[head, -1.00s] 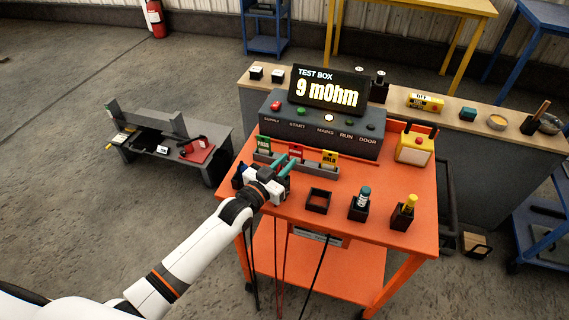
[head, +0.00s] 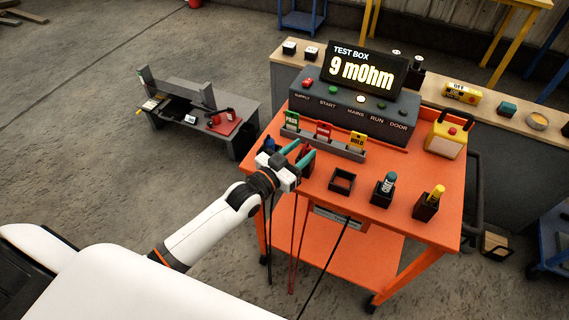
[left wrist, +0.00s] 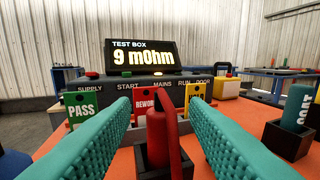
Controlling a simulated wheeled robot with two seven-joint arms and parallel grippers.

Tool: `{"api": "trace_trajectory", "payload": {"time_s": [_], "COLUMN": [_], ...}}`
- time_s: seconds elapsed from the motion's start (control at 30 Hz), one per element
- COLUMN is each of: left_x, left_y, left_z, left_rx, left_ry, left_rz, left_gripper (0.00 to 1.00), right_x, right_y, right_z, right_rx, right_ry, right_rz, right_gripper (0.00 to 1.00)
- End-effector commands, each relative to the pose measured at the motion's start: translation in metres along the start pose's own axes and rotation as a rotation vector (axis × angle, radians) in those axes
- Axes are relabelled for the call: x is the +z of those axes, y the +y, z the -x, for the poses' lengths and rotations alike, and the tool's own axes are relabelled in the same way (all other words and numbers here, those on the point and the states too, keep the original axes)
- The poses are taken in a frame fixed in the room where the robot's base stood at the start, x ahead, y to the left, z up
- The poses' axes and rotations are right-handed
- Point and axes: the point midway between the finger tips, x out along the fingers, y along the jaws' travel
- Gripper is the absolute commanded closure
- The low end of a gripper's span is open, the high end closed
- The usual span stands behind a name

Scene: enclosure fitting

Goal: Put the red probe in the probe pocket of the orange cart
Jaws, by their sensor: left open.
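The red probe (left wrist: 163,135) stands roughly upright at a black pocket (left wrist: 184,158) in the left wrist view, between the fingers of my left gripper. Its lower end is hidden, so I cannot tell how deep it sits. My left gripper (head: 299,153) is open over the left front of the orange cart (head: 330,248), with a teal finger on each side of the probe and a gap to both. In the head view the gripper largely hides the probe. My right gripper is not in view.
An empty black holder (head: 342,181), a teal-topped item (head: 385,190) and a yellow-topped item (head: 430,203) stand to the right. Behind are the tag rack (head: 340,148) and the test box (head: 352,112), reading 9 mOhm. Leads hang at the cart's front.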

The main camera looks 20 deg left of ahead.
Motion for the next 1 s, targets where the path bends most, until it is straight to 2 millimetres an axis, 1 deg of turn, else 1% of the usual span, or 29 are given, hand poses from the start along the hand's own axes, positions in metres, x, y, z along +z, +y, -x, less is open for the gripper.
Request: {"api": "trace_trajectory", "payload": {"time_s": [0.03,0.2,0.3,0.4,0.57,1.0], "left_x": [-0.003,-0.002,-0.001,-0.001,0.0,0.0], "left_y": [0.0,-0.001,0.0,0.0,0.0,0.0], "left_z": [0.014,0.047,0.06,0.069,0.073,0.073], "left_rx": [-0.001,-0.001,0.0,-0.001,0.0,0.0], "left_ry": [0.004,0.002,0.001,0.001,-0.001,0.0], "left_rz": [-0.001,-0.002,-0.001,-0.001,-0.001,0.0], "left_gripper": [0.59,0.59,0.59,0.59,0.59,0.59], "right_x": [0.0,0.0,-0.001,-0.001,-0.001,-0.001], "right_y": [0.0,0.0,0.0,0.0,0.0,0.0], "right_z": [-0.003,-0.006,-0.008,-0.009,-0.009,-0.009], "right_rx": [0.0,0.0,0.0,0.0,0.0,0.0], "right_ry": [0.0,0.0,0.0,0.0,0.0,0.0], "right_rz": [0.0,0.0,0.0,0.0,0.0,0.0], "right_gripper": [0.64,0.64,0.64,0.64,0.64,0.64]}}
